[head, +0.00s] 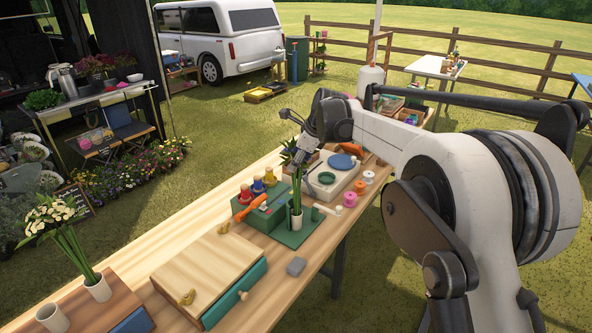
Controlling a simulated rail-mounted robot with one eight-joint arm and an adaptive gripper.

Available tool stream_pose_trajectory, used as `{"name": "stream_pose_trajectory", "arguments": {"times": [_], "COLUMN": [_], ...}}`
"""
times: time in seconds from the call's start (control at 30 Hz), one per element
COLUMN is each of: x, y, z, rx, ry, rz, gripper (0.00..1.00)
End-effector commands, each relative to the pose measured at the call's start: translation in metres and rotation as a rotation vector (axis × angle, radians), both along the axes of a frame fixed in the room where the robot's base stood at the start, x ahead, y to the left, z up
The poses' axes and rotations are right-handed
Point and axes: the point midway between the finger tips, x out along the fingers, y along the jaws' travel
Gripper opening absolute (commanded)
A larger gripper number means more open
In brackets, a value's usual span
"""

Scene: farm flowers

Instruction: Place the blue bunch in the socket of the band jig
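A bunch of long green stems and leaves (297,184) stands nearly upright with its lower end at a white cup-like socket (297,219) on a green plate (300,237), which looks like the band jig. I see no clear blue flower heads on this bunch, so I cannot tell whether it is the blue one. My gripper (299,132) is at the top of these stems, above the table's far part. Its fingers are small and dark here, and I cannot tell whether they are open, shut or touching the bunch.
A green block with colored spools (258,186) and an orange tool (250,207) stand beside the plate. White flowers (60,230) stand in a white cup (98,289) at left. Colored rolls (350,199) lie at right.

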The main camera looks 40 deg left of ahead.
Motion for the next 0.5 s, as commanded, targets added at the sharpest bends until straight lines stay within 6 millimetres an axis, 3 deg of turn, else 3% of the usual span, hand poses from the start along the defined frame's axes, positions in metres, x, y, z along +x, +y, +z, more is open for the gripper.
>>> {"name": "stream_pose_trajectory", "arguments": {"times": [0.27, 0.5], "x": [0.000, 0.000], "y": [0.000, 0.000], "z": [-0.032, -0.035], "rx": [0.000, 0.000], "ry": [0.000, 0.000], "rz": [0.000, 0.000], "gripper": [0.05, 0.05]}}
